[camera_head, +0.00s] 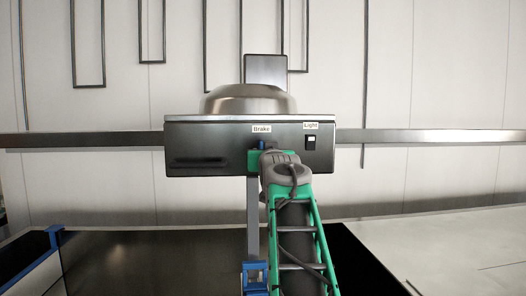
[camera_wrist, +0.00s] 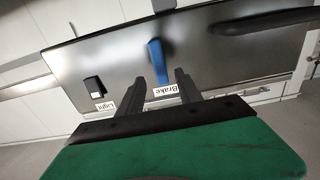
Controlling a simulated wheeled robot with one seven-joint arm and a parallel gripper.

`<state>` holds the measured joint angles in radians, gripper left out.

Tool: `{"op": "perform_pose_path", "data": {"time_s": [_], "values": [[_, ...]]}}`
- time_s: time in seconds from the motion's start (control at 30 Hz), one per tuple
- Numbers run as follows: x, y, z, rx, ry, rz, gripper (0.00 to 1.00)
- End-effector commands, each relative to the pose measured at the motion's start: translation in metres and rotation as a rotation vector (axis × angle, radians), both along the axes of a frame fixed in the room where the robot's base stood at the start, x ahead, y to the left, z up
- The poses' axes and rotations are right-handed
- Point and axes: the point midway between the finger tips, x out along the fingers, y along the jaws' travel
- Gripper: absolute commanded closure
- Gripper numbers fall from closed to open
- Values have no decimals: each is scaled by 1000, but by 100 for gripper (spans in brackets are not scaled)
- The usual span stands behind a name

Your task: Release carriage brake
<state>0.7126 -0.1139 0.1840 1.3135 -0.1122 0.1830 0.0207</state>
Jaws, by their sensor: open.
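The carriage (camera_head: 200,145) is a dark metal box on a horizontal rail, with a "Brake" label (camera_head: 262,129) on its front. Below the label a small part of the blue brake lever (camera_head: 261,144) shows; my green and grey arm hides the rest. In the wrist view the picture is turned over, and the blue brake lever (camera_wrist: 156,60) stands out from the panel. My gripper (camera_wrist: 160,77) is open, its two dark fingers on either side of the lever's line. I cannot tell whether either finger touches it. In the head view my gripper (camera_head: 264,158) is in front of the carriage.
A light switch (camera_head: 310,143) sits on the panel to the right of the brake. A dark handle bar (camera_head: 199,162) is at its lower left. The metal rail (camera_head: 430,136) runs along the wall on both sides. A dark vat or table with blue clamps (camera_head: 55,236) lies below.

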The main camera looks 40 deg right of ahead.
Motion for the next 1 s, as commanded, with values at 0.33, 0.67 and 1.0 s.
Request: {"op": "perform_pose_path", "data": {"time_s": [0.33, 0.67, 1.0], "values": [[42, -27, 1, 2, 3, 2, 58], [43, -28, 0, 2, 2, 2, 66], [43, -27, 0, 2, 2, 2, 94]]}}
